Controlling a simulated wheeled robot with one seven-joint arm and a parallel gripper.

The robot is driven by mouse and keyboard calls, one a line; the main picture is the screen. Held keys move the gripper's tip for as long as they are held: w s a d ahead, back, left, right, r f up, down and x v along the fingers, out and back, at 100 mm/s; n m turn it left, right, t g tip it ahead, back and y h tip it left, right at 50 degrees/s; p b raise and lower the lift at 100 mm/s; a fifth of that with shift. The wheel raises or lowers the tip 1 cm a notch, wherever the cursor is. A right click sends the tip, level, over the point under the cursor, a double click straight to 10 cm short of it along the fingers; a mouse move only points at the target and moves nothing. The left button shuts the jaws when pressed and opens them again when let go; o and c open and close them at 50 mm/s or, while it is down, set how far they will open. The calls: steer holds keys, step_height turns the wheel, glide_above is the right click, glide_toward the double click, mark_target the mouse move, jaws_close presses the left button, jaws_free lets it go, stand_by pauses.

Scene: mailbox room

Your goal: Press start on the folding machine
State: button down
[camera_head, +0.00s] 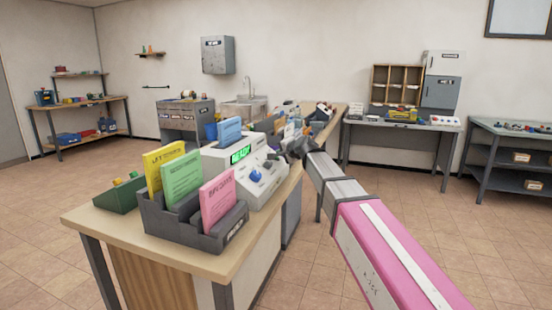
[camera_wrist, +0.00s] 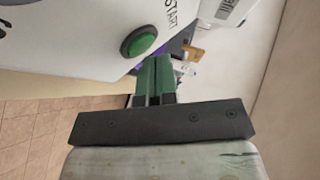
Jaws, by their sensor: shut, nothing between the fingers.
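A white machine (camera_head: 218,158) with a lit green display (camera_head: 240,154) and a blue knob (camera_head: 255,176) stands on the wooden table. In the wrist view, a round green button (camera_wrist: 143,41) in a dark ring sits on a white panel (camera_wrist: 75,35) beside the word START. My gripper (camera_wrist: 156,60) is shut and empty, its green fingers together. In the picture its tips lie just below and right of the button; whether they touch it is unclear. In the head view my gripper (camera_head: 288,152) is small and partly lost among clutter at the machine's right side.
A dark holder (camera_head: 180,225) with yellow, green and pink cards stands at the table's near end, beside a green box (camera_head: 119,195). Various items crowd the table behind the machine. The tiled floor (camera_head: 320,265) right of the table is open beneath my arm.

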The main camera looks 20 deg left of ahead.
steer(key=shift+a+f, duration=0.2)
steer(key=shift+f, duration=0.1)
stand_by(0.5)
stand_by(0.4)
steer(key=shift+d+r, duration=0.45)
steer(key=shift+r, duration=0.25)
steer(key=shift+s+d+r, duration=0.1)
steer(key=shift+d+r, duration=0.6)
steer(key=shift+r, duration=0.35)
steer(key=shift+s+d+r, duration=0.1)
steer(key=shift+d+r, duration=0.6)
steer(key=shift+r, duration=0.3)
